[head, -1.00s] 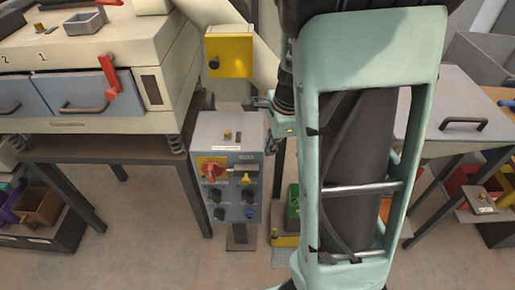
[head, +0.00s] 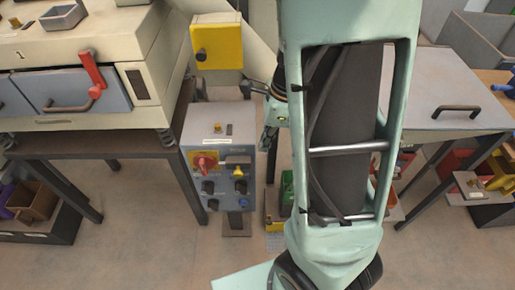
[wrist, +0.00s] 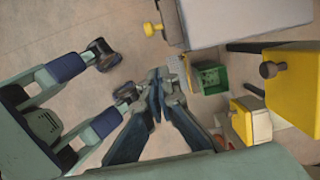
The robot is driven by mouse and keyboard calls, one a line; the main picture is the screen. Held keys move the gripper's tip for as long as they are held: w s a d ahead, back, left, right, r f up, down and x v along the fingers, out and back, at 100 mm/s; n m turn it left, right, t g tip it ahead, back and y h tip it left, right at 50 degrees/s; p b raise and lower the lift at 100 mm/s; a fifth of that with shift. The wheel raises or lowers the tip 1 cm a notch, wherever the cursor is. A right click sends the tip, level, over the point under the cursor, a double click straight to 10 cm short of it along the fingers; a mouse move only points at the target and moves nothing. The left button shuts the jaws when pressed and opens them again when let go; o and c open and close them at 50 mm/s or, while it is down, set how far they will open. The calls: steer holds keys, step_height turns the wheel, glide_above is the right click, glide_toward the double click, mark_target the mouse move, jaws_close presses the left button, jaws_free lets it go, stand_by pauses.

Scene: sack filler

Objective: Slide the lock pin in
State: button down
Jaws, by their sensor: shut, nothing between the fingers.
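No part is clearly marked as the lock pin. A yellow box (head: 222,42) on the machine's slanted post carries a dark round knob (head: 201,55) on its face; I cannot tell whether this is the pin. The yellow box (wrist: 298,88) and its knob (wrist: 271,69) also show at the right of the wrist view. My gripper (wrist: 162,75) is shut and empty in the wrist view, its fingertips together, apart from the box. In the head view my gripper (head: 252,88) is partly hidden by my arm, right of and below the box.
A grey control box (head: 217,150) with a red switch and several knobs stands below the yellow box. The machine with grey drawers and a red handle (head: 93,75) is at left. A grey-topped table (head: 440,105) is at right. A green box (wrist: 209,78) sits low.

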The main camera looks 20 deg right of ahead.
steer(key=w+a+f+b, duration=0.1)
steer(key=a+f+b, duration=0.1)
steer(key=a+f, duration=0.3)
steer(key=d+x, duration=0.1)
steer(key=x, duration=0.3)
steer(key=shift+w+a+f, duration=0.2)
steer(key=shift+f, duration=0.15)
steer(key=a, duration=0.1)
steer(key=w+a, duration=0.1)
steer(key=a, duration=0.1)
steer(key=shift+a+p, duration=0.2)
steer(key=shift+p, duration=0.2)
steer(key=s+d+r+p, duration=0.1)
steer(key=d+r+p, duration=0.3)
steer(key=r, duration=0.7)
steer(key=shift+s+d+r, duration=0.25)
steer(key=shift+s+d, duration=0.05)
steer(key=shift+d, duration=0.5)
